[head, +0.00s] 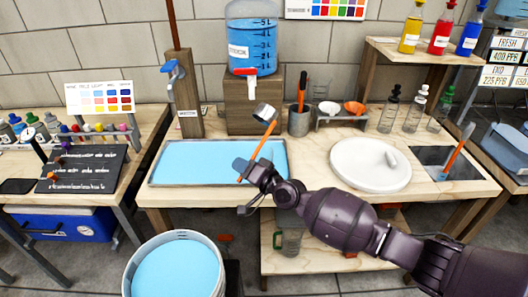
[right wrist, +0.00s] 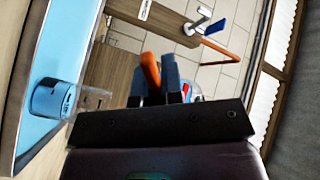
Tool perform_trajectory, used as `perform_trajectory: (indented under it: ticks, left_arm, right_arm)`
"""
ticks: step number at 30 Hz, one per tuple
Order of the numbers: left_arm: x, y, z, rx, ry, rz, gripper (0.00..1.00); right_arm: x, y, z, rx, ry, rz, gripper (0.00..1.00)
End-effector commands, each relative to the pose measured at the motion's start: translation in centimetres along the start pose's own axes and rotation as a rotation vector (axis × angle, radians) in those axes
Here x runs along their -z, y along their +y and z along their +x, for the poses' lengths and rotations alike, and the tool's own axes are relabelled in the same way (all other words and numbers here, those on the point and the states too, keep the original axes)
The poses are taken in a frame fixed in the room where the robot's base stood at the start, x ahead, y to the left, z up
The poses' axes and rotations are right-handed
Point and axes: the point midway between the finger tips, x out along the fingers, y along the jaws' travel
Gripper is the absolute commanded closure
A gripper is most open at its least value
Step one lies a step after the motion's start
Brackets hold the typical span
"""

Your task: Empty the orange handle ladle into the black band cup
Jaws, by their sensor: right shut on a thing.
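My right gripper (head: 243,165) is shut on the orange handle of the ladle (head: 260,148) over the right part of the blue-filled tray. The handle slants up to the right, and the grey ladle bowl (head: 265,112) is at its upper end, above the table. I cannot tell what is in the bowl. In the right wrist view, the orange handle (right wrist: 150,72) shows at the dark fingers. A clear vessel with a black top (head: 390,112) stands at the table's back right; I cannot be sure it is the black band cup. My left gripper is out of view.
The blue-filled tray (head: 171,183) lies below the gripper. A metal cup (head: 299,124) holds another orange-handled tool. A wooden post (head: 185,100) and a blue tank (head: 252,30) on a wooden stand rise behind.

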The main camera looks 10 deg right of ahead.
Motion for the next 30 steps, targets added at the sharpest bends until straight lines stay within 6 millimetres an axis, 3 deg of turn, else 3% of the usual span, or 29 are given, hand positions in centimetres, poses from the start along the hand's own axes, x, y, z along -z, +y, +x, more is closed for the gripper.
perform_trajectory:
  ticks: [30]
  left_arm:
    - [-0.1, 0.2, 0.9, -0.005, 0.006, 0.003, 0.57]
  right_arm:
    - [-0.2, 1.5, 0.0, 0.001, 0.0, -0.112, 1.0]
